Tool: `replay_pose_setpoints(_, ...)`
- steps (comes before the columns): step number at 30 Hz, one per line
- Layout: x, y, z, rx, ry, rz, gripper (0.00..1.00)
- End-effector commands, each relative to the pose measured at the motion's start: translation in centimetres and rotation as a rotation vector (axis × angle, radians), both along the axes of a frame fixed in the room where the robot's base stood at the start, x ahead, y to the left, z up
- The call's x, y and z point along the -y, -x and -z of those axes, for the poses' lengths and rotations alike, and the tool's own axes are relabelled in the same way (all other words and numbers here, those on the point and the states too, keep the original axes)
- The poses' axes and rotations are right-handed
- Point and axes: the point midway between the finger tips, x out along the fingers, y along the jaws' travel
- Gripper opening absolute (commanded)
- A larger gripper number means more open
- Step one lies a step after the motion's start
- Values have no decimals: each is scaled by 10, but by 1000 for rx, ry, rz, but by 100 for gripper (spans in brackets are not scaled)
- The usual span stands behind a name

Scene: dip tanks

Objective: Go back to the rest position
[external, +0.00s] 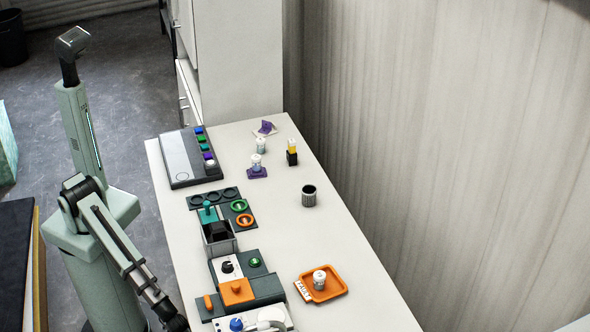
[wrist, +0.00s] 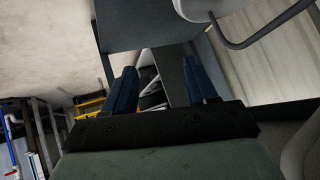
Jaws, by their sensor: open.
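My gripper (wrist: 160,66) shows in the wrist view with its two blue fingers apart and nothing held between them. It faces a dark panel and some dark and white items beyond, not the tabletop items. In the external view my arm reaches down to the bottom edge, left of the table (external: 352,240); the gripper itself is not clearly visible there.
A wall stands to the right; grey floor (external: 110,75) is open behind.

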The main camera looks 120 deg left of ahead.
Motion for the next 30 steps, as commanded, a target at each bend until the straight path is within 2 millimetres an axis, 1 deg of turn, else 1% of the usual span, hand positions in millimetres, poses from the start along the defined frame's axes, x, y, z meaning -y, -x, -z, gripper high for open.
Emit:
replay_pose_setpoints(1,-22,21,18,-67,-20,-41,57)
replay_pose_setpoints(2,-32,33,28,-108,-31,-63,57)
replay_pose_setpoints(3,-46,48,41,-162,-47,-91,57)
replay_pose_setpoints(5,-66,74,59,-246,-67,-132,57)
replay_pose_setpoints(6,-78,92,70,-304,-78,-156,57)
replay_pose_setpoints(8,-96,120,86,-392,-93,-193,57)
replay_pose_setpoints(9,-106,141,95,-454,-103,-215,57)
replay_pose_setpoints(11,-121,173,108,-548,-113,-249,57)
replay_pose_setpoints(12,-129,194,115,-612,-117,-267,57)
replay_pose_setpoints(14,-140,228,125,-710,-121,-295,57)
replay_pose_setpoints(15,-146,252,130,-779,-121,-311,57)
replay_pose_setpoints(17,-154,287,135,-883,-118,-334,57)
replay_pose_setpoints(18,-158,310,137,-949,-113,-344,57)
replay_pose_setpoints(20,-162,343,139,-1048,-103,-359,57)
replay_pose_setpoints(21,-163,363,138,-1109,-94,-367,57)
replay_pose_setpoints(24,-163,405,135,-1240,-69,-378,57)
replay_pose_setpoints(27,-162,433,131,-1333,-45,-381,57)
replay_pose_setpoints(28,-161,439,130,-1352,-40,-381,57)
replay_pose_setpoints(30,-161,439,130,-1352,-40,-381,57)
